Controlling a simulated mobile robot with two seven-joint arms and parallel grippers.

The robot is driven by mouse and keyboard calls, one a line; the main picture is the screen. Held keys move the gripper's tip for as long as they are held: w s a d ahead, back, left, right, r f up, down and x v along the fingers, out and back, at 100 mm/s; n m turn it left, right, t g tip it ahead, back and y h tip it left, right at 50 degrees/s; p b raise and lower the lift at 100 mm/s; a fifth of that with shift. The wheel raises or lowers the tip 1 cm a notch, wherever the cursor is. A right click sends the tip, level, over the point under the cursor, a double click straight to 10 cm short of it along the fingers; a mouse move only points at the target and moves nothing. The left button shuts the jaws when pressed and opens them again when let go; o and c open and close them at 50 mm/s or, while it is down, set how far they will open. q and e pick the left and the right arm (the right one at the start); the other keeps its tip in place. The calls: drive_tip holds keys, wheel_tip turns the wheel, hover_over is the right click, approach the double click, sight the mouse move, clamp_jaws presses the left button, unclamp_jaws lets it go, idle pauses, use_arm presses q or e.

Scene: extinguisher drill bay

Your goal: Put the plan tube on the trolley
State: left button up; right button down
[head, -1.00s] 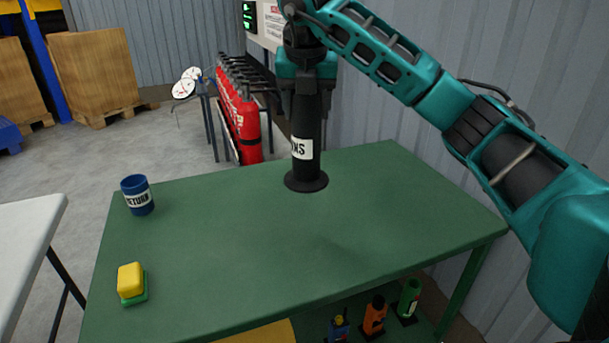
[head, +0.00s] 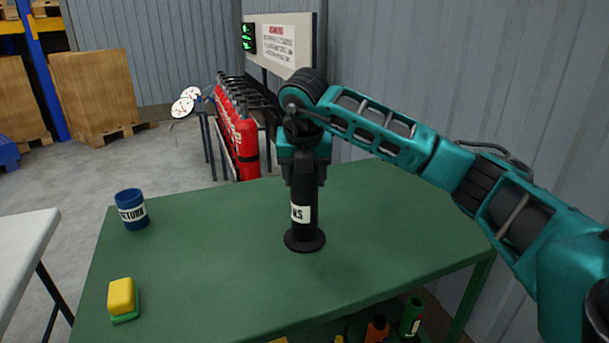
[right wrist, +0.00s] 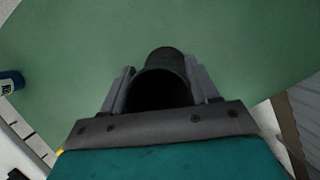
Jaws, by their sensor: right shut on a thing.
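The plan tube (head: 305,229) is a black upright cylinder with a wide round foot and a white label, partly seen, ending in "NS". My right gripper (head: 304,178) is shut on its upper part from above. The foot is at or just above the green top of the trolley-like table (head: 220,270); I cannot tell whether it touches. In the right wrist view the tube's dark open end (right wrist: 160,92) sits between the two fingers (right wrist: 160,88). My left gripper is not in view.
A blue "RETURN" cup (head: 131,212) and a yellow-and-green sponge (head: 122,298) stand at the left of the green top. Small items, including a green bottle (head: 412,316), are below its front edge. A white table (head: 22,240) is at left. Red extinguishers (head: 240,135) stand behind.

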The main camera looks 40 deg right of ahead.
drive_tip(key=shift+c, duration=1.4)
unclamp_jaws()
drive_tip(key=shift+f, duration=0.15)
drive_tip(key=p+v, duration=0.2)
drive_tip(key=v, duration=1)
drive_tip(key=shift+r+p, duration=0.2)
drive_tip(key=shift+p, duration=0.15)
drive_tip(key=shift+w, duration=0.1)
